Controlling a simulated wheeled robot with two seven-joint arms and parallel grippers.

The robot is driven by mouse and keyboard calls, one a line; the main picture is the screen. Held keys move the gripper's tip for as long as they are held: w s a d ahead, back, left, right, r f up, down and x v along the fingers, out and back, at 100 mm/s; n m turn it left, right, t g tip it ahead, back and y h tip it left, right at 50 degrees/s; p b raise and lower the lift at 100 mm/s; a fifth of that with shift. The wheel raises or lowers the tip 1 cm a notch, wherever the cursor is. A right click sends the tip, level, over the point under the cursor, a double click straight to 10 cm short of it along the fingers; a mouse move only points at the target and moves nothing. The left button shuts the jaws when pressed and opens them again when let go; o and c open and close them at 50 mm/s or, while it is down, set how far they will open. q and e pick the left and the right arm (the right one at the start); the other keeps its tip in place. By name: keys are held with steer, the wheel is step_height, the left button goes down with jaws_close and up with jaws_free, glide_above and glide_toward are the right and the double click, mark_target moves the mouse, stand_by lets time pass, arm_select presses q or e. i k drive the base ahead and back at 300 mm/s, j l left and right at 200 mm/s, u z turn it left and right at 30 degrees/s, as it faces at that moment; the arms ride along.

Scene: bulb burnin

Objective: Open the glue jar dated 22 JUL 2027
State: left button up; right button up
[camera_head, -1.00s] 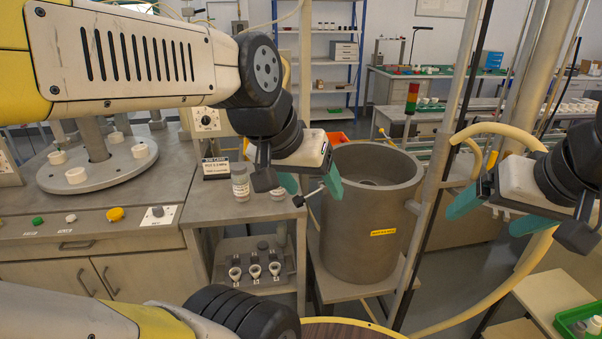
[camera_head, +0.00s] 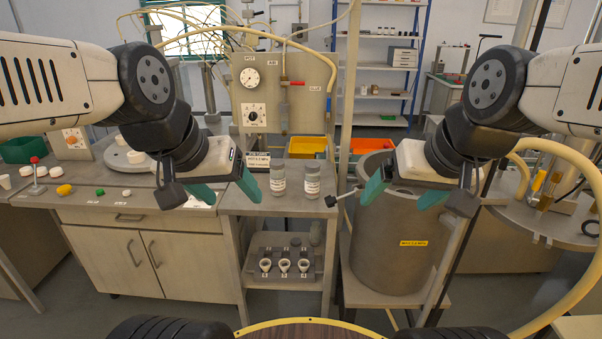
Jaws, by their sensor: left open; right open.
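My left gripper (camera_head: 226,190) is open and empty, in front of the bench just left of the left jar in the picture. My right gripper (camera_head: 403,195) is open and empty, over the front of the grey waste bin and right of the jars. Neither gripper touches a jar.
The round waste bin (camera_head: 398,262) with a yellow label stands right of the bench. A gauge panel (camera_head: 272,95) and orange bin (camera_head: 306,147) are behind the jars. A low shelf (camera_head: 285,252) holds several white-rimmed sockets.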

mark_target(312, 179)
steer(key=j+z, duration=0.1)
steer(key=z, duration=0.55)
steer(key=j+z, duration=0.45)
steer(key=j, duration=0.2)
steer(key=j+z, duration=0.5)
steer(key=j, duration=0.7)
steer(key=k+j+z, duration=0.1)
steer(key=j, duration=0.35)
steer(key=k+j, duration=0.15)
steer(key=j, duration=0.35)
steer(key=j+z, duration=0.1)
steer(key=j, duration=0.4)
steer(key=k, duration=0.05)
